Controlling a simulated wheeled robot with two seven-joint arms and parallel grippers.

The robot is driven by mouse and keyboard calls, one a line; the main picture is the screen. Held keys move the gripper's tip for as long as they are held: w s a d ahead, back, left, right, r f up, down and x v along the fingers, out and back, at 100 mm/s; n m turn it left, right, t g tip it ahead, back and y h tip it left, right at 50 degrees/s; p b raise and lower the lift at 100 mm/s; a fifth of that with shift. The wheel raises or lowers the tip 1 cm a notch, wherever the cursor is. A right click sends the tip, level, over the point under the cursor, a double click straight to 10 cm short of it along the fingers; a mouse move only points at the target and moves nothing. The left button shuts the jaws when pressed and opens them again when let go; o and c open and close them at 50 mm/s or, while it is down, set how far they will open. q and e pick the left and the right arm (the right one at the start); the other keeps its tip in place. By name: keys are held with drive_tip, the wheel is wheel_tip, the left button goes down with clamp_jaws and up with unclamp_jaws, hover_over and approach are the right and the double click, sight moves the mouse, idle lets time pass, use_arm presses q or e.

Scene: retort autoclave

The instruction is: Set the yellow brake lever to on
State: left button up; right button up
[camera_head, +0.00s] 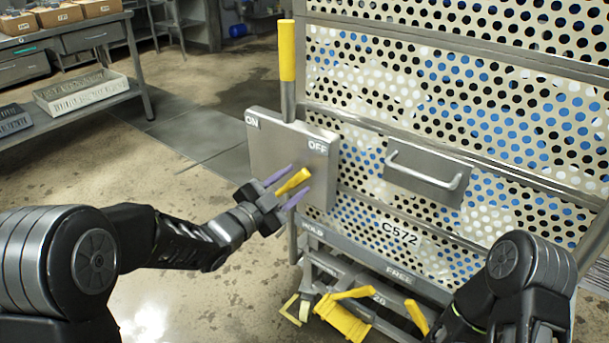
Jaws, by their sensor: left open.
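A grey metal plate (272,150) on the cart's left end carries ON at its upper left and OFF at its upper right. A short yellow lever (293,181) shows in front of it, below OFF, its upper end tilted right. My left gripper (298,180) is open, its two purple fingers on either side of this yellow piece; whether they touch it I cannot tell. A taller yellow handle (287,50) on a grey shaft stands upright behind the plate's top edge. My right gripper is out of view; only its arm shows at lower right.
The perforated cart (420,135) fills the right side, with a grey pull handle (430,175). Yellow pedals (342,318) sit low by HOLD and FREE labels. A bench with a light crate (80,95) stands at left. The floor between is clear.

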use_arm(q)
drive_tip(key=shift+x, duration=2.35)
drive_tip(key=shift+c, duration=0.3)
clamp_jaws()
